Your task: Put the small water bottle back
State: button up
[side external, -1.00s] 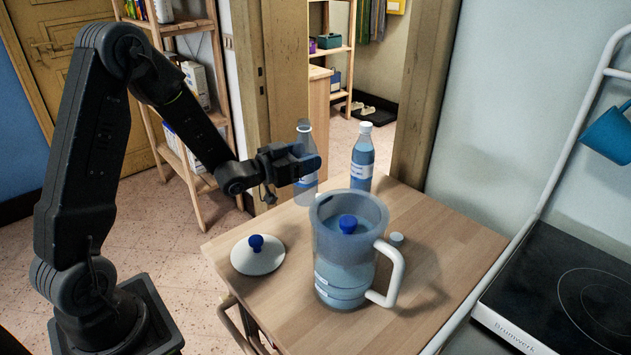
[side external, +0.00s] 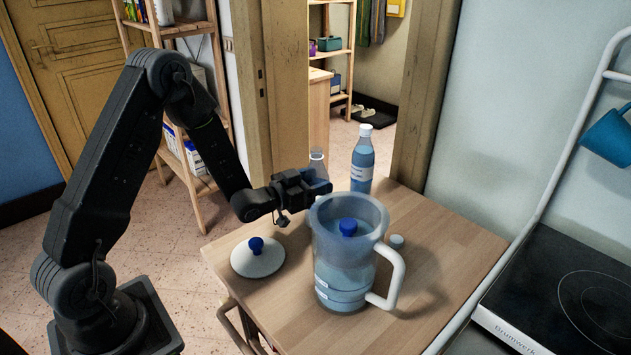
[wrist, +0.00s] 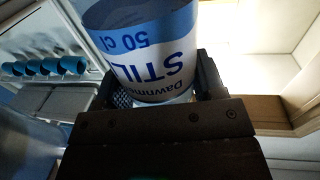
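A taller water bottle (side external: 362,165) with a white cap stands upright at the back of the wooden table (side external: 440,245).
A translucent pitcher (side external: 328,245) with a white handle stands close in front of my gripper; something blue-topped shows inside. A white lid (side external: 262,266) with a blue knob lies left. A small white cap (side external: 397,241) lies right. A cooktop (side external: 570,290) is far right.

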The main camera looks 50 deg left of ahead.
jog(key=o, duration=0.5)
jog(key=shift+r, duration=0.25)
jog(key=s+a, duration=0.2)
jog(key=s, duration=1)
notch_tip(320, 180, up, 8)
jog(key=s+d+g+y, duration=0.1)
jog(key=d+g+y, duration=0.2)
jog(key=g+y, duration=0.3)
jog(key=s+d+r+g+h, duration=0.1)
jog(key=s+d+r+g, duration=0.1)
jog(key=s, duration=0.3)
jog(key=s+d+r+n+g+h, duration=0.1)
jog(key=s+d+r+g, duration=0.1)
jog(key=s, duration=0.3)
jog(key=s+d+r+g+h, duration=0.1)
jog(key=s+d+r+g, duration=0.1)
jog(key=s, duration=0.4)
jog(key=shift+s+d+r+n, duration=0.15)
jog(key=shift+d+n, duration=0.25)
jog(key=shift+d, duration=0.4)
